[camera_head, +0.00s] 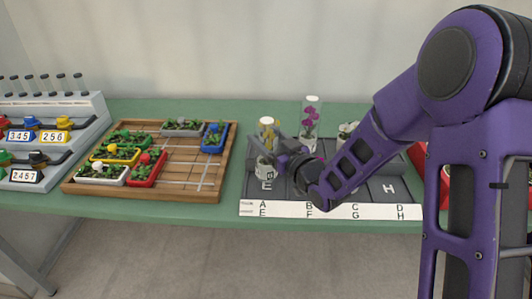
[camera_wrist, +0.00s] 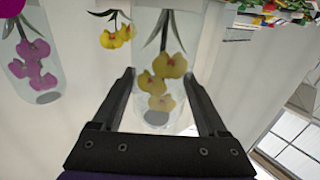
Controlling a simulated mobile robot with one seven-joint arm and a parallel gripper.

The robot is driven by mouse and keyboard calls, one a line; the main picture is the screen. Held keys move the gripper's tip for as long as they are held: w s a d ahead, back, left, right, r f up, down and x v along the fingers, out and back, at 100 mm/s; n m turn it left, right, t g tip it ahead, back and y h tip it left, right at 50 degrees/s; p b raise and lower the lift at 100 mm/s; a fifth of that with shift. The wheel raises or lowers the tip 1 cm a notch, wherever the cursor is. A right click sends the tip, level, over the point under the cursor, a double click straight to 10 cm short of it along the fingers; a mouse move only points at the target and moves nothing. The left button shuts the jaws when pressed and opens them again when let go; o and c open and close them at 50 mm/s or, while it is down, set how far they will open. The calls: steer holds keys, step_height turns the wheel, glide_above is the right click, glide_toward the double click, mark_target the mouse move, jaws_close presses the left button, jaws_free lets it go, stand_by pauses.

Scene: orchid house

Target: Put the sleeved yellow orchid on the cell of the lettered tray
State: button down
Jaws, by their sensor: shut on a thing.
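A yellow orchid in a clear sleeve (camera_head: 266,128) stands upright in a pale pot (camera_head: 264,168) at the left end of the lettered tray (camera_head: 330,209). My gripper (camera_head: 272,157) is shut on this sleeved yellow orchid, low on it. In the wrist view the sleeved yellow blooms (camera_wrist: 160,82) show between the two fingers (camera_wrist: 158,80), upside down in the picture. The tray is dark grey, with a white front strip lettered A to D above E to H. The pot is over the cell area near the letter E; I cannot tell whether it touches the floor.
A sleeved magenta orchid (camera_head: 310,118) stands behind my gripper, and another pale potted plant (camera_head: 346,130) is partly behind my arm. A wooden tray (camera_head: 190,196) with several coloured planters lies to the left. Cells near the letter H (camera_head: 389,188) look empty.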

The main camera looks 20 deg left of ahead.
steer(key=shift+f, duration=1.75)
steer(key=shift+f+b, duration=0.3)
steer(key=shift+b, duration=0.25)
jaws_free()
steer(key=shift+r, duration=0.1)
steer(key=shift+r, duration=0.15)
steer(key=shift+s+d+r+p, duration=0.1)
steer(key=shift+p, duration=0.3)
steer(key=v, duration=1.1)
steer(key=shift+s+d, duration=0.25)
steer(key=shift+s, duration=0.05)
